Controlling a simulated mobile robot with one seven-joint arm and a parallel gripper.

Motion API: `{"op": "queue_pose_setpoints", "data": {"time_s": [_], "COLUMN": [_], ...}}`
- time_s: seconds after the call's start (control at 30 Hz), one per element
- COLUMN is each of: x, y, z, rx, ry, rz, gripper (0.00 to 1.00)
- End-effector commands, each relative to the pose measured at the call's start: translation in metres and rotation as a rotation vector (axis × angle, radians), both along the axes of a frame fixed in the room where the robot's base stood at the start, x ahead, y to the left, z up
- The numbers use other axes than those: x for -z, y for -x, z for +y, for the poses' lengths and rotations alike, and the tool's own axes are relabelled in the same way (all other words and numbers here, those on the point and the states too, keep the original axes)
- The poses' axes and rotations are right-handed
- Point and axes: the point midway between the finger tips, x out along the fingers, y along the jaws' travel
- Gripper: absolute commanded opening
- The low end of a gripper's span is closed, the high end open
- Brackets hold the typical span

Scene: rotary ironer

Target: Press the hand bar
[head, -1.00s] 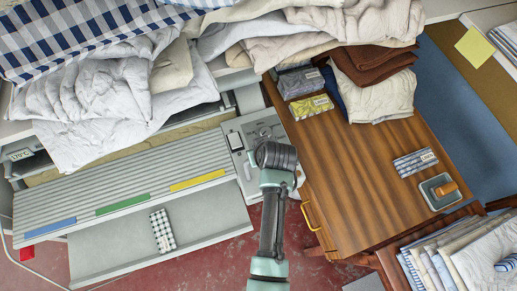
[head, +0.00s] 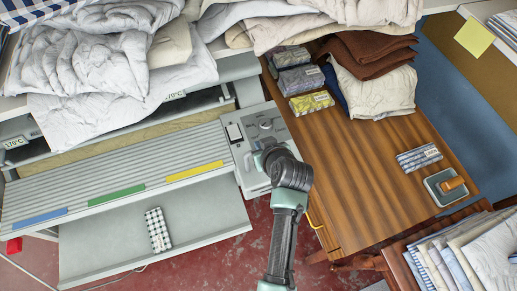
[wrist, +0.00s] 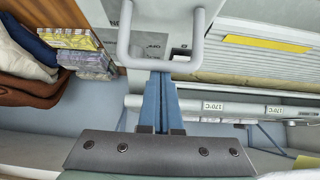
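A pale grey U-shaped bar (wrist: 160,64), which looks like the hand bar, stands out over the control panel (wrist: 178,30) in the wrist view. My gripper (wrist: 159,76) points toward it, its two blue fingers side by side and shut with nothing between them. The fingertips overlap the middle of the bar's cross piece in the picture; I cannot tell whether they touch it. In the head view the control panel (head: 243,172) is at the ironer's right end. My dark wrist covers part of it and hides the fingers and the bar.
The ironer's striped feed table (head: 110,178) lies left of the panel, with a grey tray (head: 100,250) below. A rail with 170°C labels (wrist: 240,108) runs behind. A wooden table (head: 375,170) with folded linen stands close on the right. Bulky bedding (head: 110,70) lies behind.

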Motion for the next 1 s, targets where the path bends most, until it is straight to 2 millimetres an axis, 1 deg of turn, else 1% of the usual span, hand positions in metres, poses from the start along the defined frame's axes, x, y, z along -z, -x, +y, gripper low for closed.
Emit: {"op": "queue_pose_setpoints", "data": {"time_s": [0.03,0.13,0.33,0.53,0.8,1.0], "x": [0.011,0.014,0.016,0.013,0.010,0.010], "y": [0.004,0.010,0.023,0.034,0.042,0.044], "z": [-0.002,-0.004,-0.008,-0.011,-0.014,-0.014], "rx": [0.004,0.003,0.003,0.001,-0.001,-0.001], "ry": [-0.011,-0.037,-0.085,-0.124,-0.124,-0.123], "rz": [-0.029,-0.107,-0.257,-0.379,-0.381,-0.379], "gripper": [0.00,0.00,0.00,0.00,0.00,0.00]}}
